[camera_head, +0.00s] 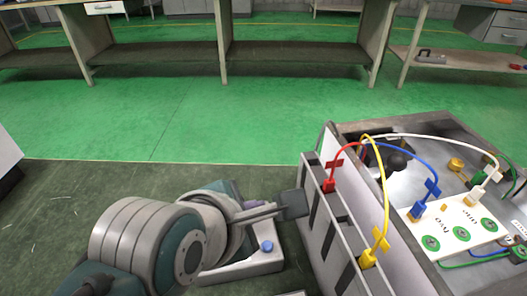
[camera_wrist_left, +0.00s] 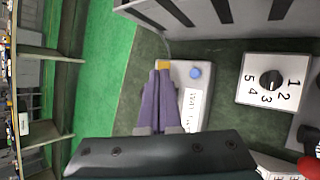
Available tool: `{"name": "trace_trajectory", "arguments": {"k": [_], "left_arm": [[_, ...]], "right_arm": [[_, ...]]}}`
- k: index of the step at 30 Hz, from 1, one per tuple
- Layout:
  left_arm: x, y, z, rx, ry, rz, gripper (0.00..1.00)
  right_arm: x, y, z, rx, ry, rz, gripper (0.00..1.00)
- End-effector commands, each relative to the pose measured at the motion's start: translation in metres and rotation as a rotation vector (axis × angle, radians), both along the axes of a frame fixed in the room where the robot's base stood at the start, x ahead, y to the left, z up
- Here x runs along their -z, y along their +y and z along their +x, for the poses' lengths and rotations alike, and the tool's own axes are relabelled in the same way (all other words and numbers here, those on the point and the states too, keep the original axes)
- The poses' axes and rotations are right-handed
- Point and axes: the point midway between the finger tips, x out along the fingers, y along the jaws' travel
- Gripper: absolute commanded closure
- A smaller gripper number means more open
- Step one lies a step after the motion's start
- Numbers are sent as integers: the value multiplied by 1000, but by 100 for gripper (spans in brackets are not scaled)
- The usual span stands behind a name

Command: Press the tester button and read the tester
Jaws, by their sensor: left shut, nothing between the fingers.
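The tester is a pale box with a round blue button (camera_head: 267,246) on top, standing on the dark green bench beside the heating element housing (camera_head: 345,262). In the left wrist view the tester (camera_wrist_left: 207,82) shows its blue button (camera_wrist_left: 196,71) and a white label (camera_wrist_left: 192,107) with dark lettering too small to read. My left gripper (camera_head: 288,206) is shut and empty, its fingers reaching across the tester toward the housing. In the wrist view its fingertips (camera_wrist_left: 162,66) lie beside the button, apart from it in the picture. My right gripper is not in view.
Red, yellow, blue and white leads plug into the housing and its white terminal plate (camera_head: 462,228). A dial plate (camera_wrist_left: 271,80) numbered 1 to 5 lies right of the tester in the wrist view. Bare bench (camera_head: 60,210) lies to the left.

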Motion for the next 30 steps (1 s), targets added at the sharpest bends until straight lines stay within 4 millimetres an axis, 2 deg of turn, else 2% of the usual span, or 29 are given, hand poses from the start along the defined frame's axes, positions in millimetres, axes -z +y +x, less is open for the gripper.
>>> {"name": "trace_trajectory", "arguments": {"k": [4,17,23,30], "left_arm": [[-1,-9,5,-45,7,-59,100],[2,-8,5,-50,8,-64,100],[17,-8,5,-49,7,-61,100],[48,-8,5,-49,7,-61,100]], "right_arm": [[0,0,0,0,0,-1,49],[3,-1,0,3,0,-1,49],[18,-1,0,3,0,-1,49],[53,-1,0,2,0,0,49]]}}
